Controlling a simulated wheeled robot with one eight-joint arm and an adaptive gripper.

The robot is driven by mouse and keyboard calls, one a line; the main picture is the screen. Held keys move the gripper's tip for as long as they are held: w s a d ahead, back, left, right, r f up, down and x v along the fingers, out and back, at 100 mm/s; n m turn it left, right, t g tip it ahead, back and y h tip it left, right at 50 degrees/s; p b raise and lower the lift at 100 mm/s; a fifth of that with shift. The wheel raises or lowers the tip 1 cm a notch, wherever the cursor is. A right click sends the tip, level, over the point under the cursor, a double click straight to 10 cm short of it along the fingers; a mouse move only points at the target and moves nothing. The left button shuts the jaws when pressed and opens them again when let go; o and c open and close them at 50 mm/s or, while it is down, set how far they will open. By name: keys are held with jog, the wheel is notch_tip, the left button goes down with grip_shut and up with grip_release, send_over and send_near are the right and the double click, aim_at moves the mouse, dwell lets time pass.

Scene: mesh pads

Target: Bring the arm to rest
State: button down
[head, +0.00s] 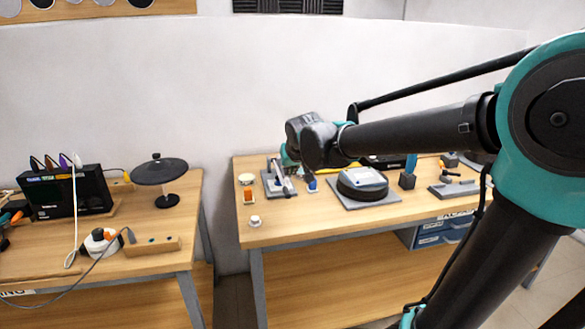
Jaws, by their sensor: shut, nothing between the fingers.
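My arm (415,130) comes in from the right in the head view and reaches left and away from the camera. It is raised, and its dark wrist joint (322,145) shows in front of the back edge of the right table. I see nothing being carried.
The right table (320,225) holds a round black device (362,184) on a plate, a grey fixture (279,180), an orange block (248,196) and a white knob (255,221). The left table holds a black box (70,192) and a round black stand (160,172). A gap separates the tables.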

jog(key=v, duration=0.5)
jog(key=s+d+f+m+g+h, duration=0.1)
jog(key=s+d+f, duration=0.2)
jog(key=d+f, duration=0.35)
jog(key=s+d+f+m+h, duration=0.1)
jog(key=s+d+f, duration=0.3)
jog(key=d+f, duration=0.3)
jog(key=s+d+f+m+g, duration=0.1)
jog(key=s+d+f+g, duration=0.1)
jog(key=s+d+f, duration=0.7)
jog(key=s+f, duration=0.1)
jog(key=s, duration=0.2)
jog(key=shift+s+d+f, duration=0.25)
jog(key=shift+d+f, duration=0.05)
